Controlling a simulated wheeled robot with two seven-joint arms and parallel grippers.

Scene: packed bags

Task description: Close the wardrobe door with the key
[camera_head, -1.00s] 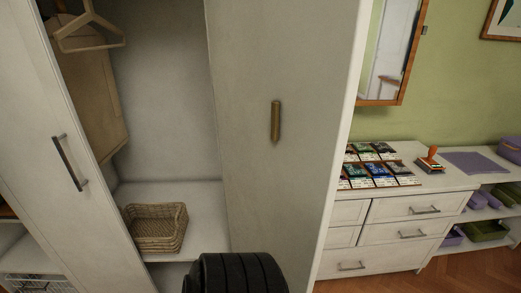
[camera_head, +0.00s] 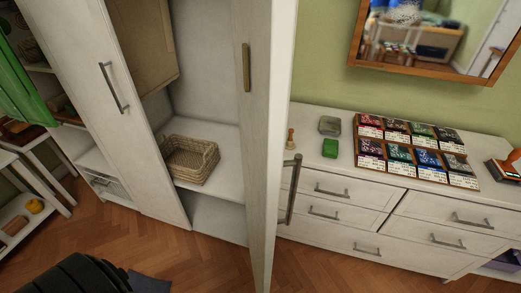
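The white wardrobe stands open at the middle left. Its right door (camera_head: 262,150) is swung out toward me, seen nearly edge-on, with a dark metal handle (camera_head: 291,190) on its outer face. A brass-coloured vertical piece (camera_head: 246,68) is on the door's inner side; I cannot tell whether it is the key. Inside the wardrobe a wicker basket (camera_head: 190,160) sits on a shelf. A dark ribbed part of my own body shows at the lower left. Neither gripper is in view.
A white dresser (camera_head: 340,215) stands right of the open door, with several colour packs (camera_head: 415,150), a green block (camera_head: 329,148) and a small stamp (camera_head: 290,138) on top. A mirror (camera_head: 430,40) hangs above. Shelves stand at the left.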

